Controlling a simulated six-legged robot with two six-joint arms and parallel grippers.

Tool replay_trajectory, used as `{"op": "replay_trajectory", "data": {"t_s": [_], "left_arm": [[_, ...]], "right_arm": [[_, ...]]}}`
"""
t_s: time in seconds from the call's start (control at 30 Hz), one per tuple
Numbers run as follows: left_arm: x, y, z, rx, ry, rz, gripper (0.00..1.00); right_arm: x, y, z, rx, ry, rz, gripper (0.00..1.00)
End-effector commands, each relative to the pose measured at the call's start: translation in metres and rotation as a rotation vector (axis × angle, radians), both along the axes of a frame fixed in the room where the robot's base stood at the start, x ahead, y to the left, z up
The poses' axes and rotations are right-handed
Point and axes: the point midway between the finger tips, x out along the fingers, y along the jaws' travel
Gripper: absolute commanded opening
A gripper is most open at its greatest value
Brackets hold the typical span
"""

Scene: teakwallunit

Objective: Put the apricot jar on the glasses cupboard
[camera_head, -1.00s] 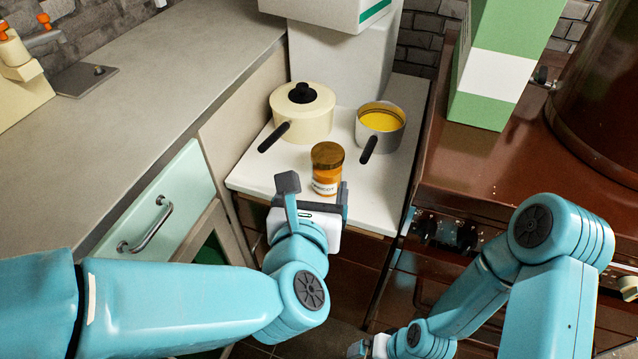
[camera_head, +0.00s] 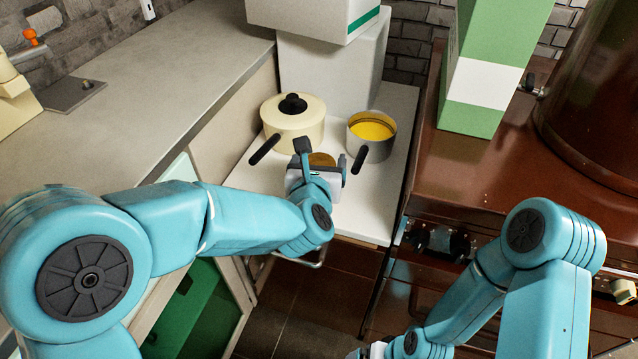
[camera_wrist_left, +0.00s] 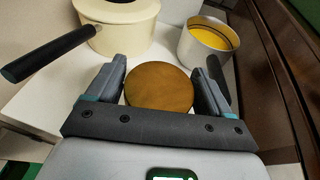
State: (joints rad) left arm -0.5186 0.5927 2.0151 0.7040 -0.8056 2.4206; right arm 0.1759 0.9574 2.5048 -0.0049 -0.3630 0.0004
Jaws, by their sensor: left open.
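The apricot jar (camera_head: 321,158) stands on the white worktop, mostly hidden behind my left gripper in the head view. Its round brown lid (camera_wrist_left: 160,87) shows in the left wrist view. My left gripper (camera_head: 323,162) is open, with one finger on each side of the lid; the wrist view shows small gaps beside it. My right gripper (camera_head: 372,351) is cut off at the bottom edge, so its jaws cannot be read. I cannot tell which cabinet is the glasses cupboard.
A cream lidded pot (camera_head: 292,122) and a grey pan (camera_head: 373,135) with yellow contents stand close behind the jar, their dark handles reaching near my left gripper. A green-and-white box (camera_head: 483,80) stands on the brown stove to the right. The grey counter (camera_head: 180,90) is largely clear.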

Motion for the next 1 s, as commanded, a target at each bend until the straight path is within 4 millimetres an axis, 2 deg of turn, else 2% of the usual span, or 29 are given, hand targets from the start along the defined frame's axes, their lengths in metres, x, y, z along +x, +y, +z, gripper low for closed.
{"op": "replay_trajectory", "data": {"t_s": [0.1, 0.3, 0.33, 0.57, 0.6, 1.0], "left_arm": [[0.0092, -0.0014, -0.0025, 0.0, -0.001, -0.001, 0.81], [0.0099, -0.0015, -0.003, 0.0, -0.001, -0.001, 0.81], [0.0099, -0.0015, -0.003, 0.0, -0.001, -0.001, 0.77], [0.0096, -0.0015, -0.003, 0.001, 0.0, -0.001, 0.03], [0.0095, -0.0015, -0.003, 0.001, 0.0, -0.001, 0.0], [0.0098, -0.0014, 0.0013, 0.0, -0.004, 0.0, 0.0]], "right_arm": [[0.0, 0.0, 0.0013, 0.0, 0.0, 0.0, 1.0], [0.0, 0.0, 0.0009, 0.0, 0.0, 0.0, 1.0], [0.0, 0.0, 0.0009, 0.0, 0.0, 0.0, 1.0], [0.0, 0.0, 0.0009, 0.0, 0.0, 0.0, 1.0], [0.0, 0.0, 0.0009, 0.0, 0.0, 0.0, 1.0], [0.0, 0.0, 0.0019, 0.0, 0.0, 0.0, 1.0]]}}
